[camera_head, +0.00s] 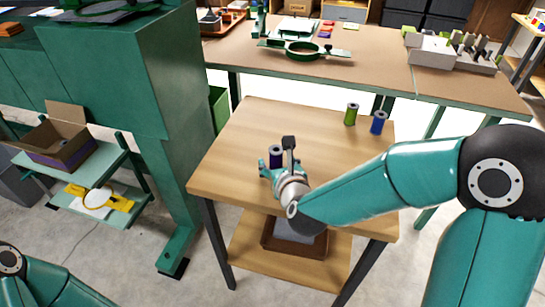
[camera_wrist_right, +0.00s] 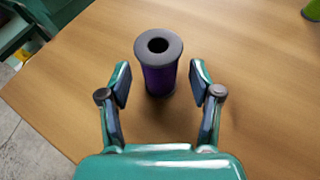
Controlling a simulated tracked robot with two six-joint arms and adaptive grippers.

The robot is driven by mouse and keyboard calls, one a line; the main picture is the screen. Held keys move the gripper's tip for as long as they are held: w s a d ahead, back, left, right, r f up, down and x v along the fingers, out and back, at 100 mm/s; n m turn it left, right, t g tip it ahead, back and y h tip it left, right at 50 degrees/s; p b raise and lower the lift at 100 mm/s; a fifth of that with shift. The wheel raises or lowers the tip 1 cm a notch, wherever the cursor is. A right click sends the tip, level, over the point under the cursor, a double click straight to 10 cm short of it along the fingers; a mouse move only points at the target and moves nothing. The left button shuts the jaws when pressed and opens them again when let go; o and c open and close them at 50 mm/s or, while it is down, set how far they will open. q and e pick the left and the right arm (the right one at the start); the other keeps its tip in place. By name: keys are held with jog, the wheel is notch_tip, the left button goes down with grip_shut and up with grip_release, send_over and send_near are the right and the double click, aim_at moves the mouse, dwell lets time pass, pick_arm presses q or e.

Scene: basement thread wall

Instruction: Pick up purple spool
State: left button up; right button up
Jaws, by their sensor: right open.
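The purple spool (camera_head: 276,156) stands upright on the small wooden table (camera_head: 250,130), with dark end caps and purple thread. In the right wrist view the spool (camera_wrist_right: 158,65) stands just beyond and between the open fingertips. My right gripper (camera_head: 277,170) is open and empty; in the wrist view its two fingers (camera_wrist_right: 160,85) spread on either side of the spool's near side, and no grip on it shows. In the head view the gripper partly covers the spool's lower part. Part of my left arm shows at the lower left, but its gripper is out of view.
A green spool (camera_head: 351,114) and a blue spool (camera_head: 378,122) stand at the table's back right. A long workbench (camera_head: 400,75) lies behind. A large green cabinet (camera_head: 120,80) stands close on the left. The tabletop between the spools is clear.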

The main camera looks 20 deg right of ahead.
jog(key=shift+x, duration=0.9)
jog(key=shift+s, duration=0.1)
jog(key=shift+c, duration=0.3)
jog(key=c, duration=1.1)
jog(key=shift+r, duration=0.15)
notch_tip(320, 180, up, 20)
jog(key=p, duration=0.6)
